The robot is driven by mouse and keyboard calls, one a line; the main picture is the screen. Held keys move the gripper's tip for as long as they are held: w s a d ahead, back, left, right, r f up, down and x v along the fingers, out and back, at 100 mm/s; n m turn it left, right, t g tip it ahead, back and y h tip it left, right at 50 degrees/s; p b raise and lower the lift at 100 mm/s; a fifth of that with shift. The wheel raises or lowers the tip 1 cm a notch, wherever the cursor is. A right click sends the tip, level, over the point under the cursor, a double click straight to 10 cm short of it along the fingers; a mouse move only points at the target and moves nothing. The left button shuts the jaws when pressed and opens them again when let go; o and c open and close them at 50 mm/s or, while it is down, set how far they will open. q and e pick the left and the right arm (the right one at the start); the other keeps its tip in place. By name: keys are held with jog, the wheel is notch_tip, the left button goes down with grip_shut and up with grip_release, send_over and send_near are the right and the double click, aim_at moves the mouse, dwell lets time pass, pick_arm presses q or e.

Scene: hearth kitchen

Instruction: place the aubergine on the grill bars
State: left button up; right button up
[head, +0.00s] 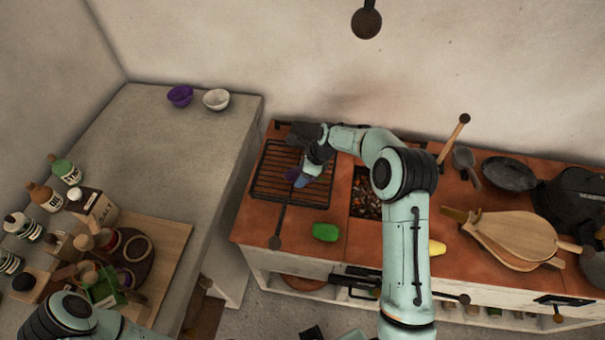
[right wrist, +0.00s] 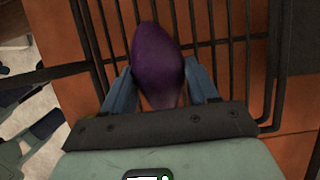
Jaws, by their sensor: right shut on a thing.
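The purple aubergine (right wrist: 157,60) is between the two fingers of my right gripper (right wrist: 160,85), which is shut on it. In the head view a small part of the aubergine (head: 291,174) shows beside my right gripper (head: 298,180), over the grill bars (head: 268,186). The dark bars also show behind the aubergine in the right wrist view (right wrist: 229,52). I cannot tell whether the aubergine touches the bars. My left gripper is out of view; only part of that arm shows at the bottom left.
A green pepper-like item (head: 325,232) lies on the terracotta top in front of the grill. A bed of coals (head: 366,203) lies right of it. A pan (head: 509,173) and bellows (head: 512,235) are further right. Bottles and a wooden board (head: 172,232) occupy the left counter.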

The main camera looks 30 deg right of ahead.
jog(key=shift+f, duration=0.15)
jog(key=o, duration=1.2)
jog(key=shift+c, duration=0.2)
jog(key=v, duration=1.2)
